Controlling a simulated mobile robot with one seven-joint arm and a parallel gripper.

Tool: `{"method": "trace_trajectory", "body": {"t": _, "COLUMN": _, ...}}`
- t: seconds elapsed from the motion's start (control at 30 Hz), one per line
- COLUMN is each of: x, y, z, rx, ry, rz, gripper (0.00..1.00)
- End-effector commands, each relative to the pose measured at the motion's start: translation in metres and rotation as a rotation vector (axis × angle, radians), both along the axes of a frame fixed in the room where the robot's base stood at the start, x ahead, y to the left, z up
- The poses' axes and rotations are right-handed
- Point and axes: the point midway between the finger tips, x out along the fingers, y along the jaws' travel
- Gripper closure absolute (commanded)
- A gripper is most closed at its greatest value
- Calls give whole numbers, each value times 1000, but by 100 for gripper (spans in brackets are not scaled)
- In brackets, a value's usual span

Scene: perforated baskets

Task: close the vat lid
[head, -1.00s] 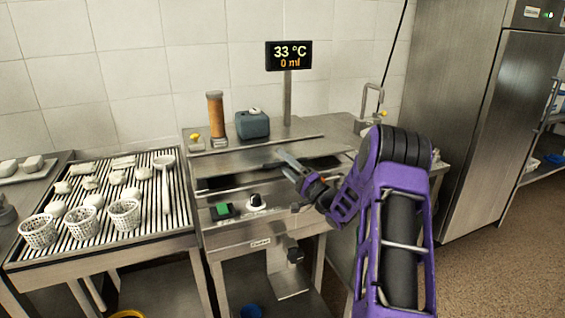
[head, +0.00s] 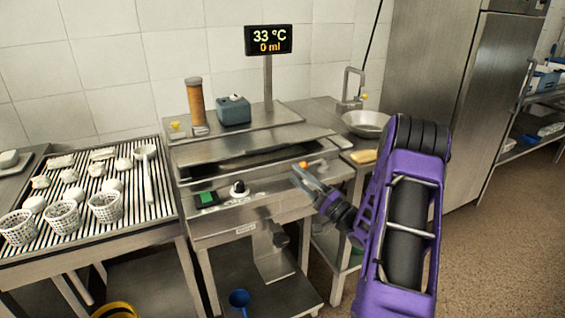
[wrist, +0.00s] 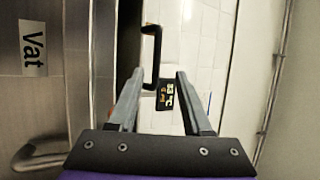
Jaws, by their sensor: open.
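The steel vat (head: 240,215) stands in the middle of the head view. Its flat lid (head: 255,143) lies across the top, with a dark gap visible under its front edge; how far it is open is hard to tell. My gripper (head: 300,173) is at the vat's front right corner, apart from the lid and empty. In the wrist view my gripper (wrist: 158,74) has its two fingers spread apart. A panel labelled "Vat" (wrist: 33,47) is at the left there. A dark bracket-shaped bar (wrist: 152,55) shows beyond the fingers; I cannot tell whether it belongs to the lid.
A display (head: 268,40) reads 33 °C and 0 ml. An amber cylinder (head: 195,102) and a blue-grey container (head: 234,110) stand behind the lid. A slatted table with baskets (head: 106,207) is at the left. A sink (head: 368,122) is at the right. Floor is free at right.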

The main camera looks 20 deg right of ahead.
Motion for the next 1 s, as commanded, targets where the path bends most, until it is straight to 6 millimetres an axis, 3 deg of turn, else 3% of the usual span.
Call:
{"method": "trace_trajectory", "body": {"t": 0.2, "x": -26, "y": -12, "z": -11, "rx": 0, "ry": 0, "rz": -1, "gripper": 50}}
{"method": "trace_trajectory", "body": {"t": 0.57, "x": -32, "y": -14, "z": -14, "rx": 0, "ry": -1, "rz": 0, "gripper": 50}}
{"method": "trace_trajectory", "body": {"t": 0.67, "x": -30, "y": -13, "z": -11, "rx": -9, "ry": -1, "rz": -4, "gripper": 65}}
{"method": "trace_trajectory", "body": {"t": 0.77, "x": -22, "y": -11, "z": 3, "rx": -93, "ry": 2, "rz": -45, "gripper": 83}}
{"method": "trace_trajectory", "body": {"t": 0.87, "x": -4, "y": -6, "z": 29, "rx": -289, "ry": 16, "rz": -133, "gripper": 100}}
{"method": "trace_trajectory", "body": {"t": 1.0, "x": 19, "y": 2, "z": 73, "rx": -689, "ry": 53, "rz": -284, "gripper": 100}}
